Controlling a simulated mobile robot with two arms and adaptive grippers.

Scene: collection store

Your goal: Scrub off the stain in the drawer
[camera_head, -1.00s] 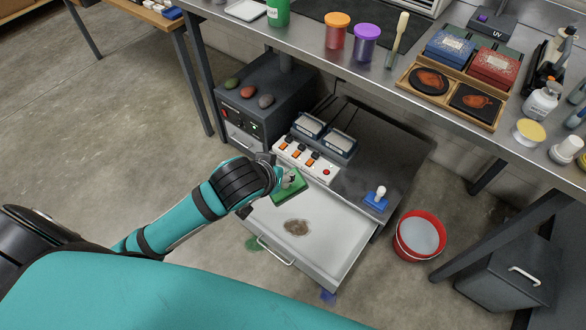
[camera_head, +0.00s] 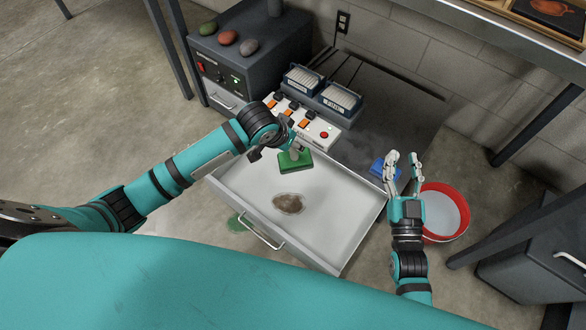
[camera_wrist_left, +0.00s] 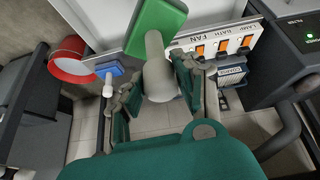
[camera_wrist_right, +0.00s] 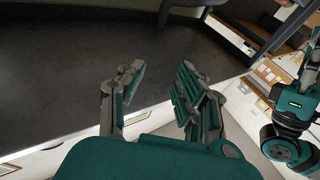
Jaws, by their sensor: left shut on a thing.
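The drawer (camera_head: 335,212) is pulled open, with a brown stain (camera_head: 289,204) on its pale floor. My left gripper (camera_head: 298,146) is shut on the pale handle of a green scrubber (camera_head: 290,161), over the drawer's back left part. The left wrist view shows the fingers (camera_wrist_left: 158,78) around the handle and the green block (camera_wrist_left: 160,20) beyond; contact with the drawer cannot be told. A blue scrubber (camera_head: 377,168), also in the left wrist view (camera_wrist_left: 110,68), is at the drawer's back right. My right gripper (camera_head: 404,168) is open and empty beside it, partly covering it.
A red bucket (camera_head: 432,236) stands on the floor right of the drawer. A switch strip (camera_head: 320,131) and two boxed trays (camera_head: 340,97) sit behind the drawer. A dark control box (camera_head: 235,80) with several stones stands at the back left. The bench edge (camera_head: 480,32) overhangs the back right.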

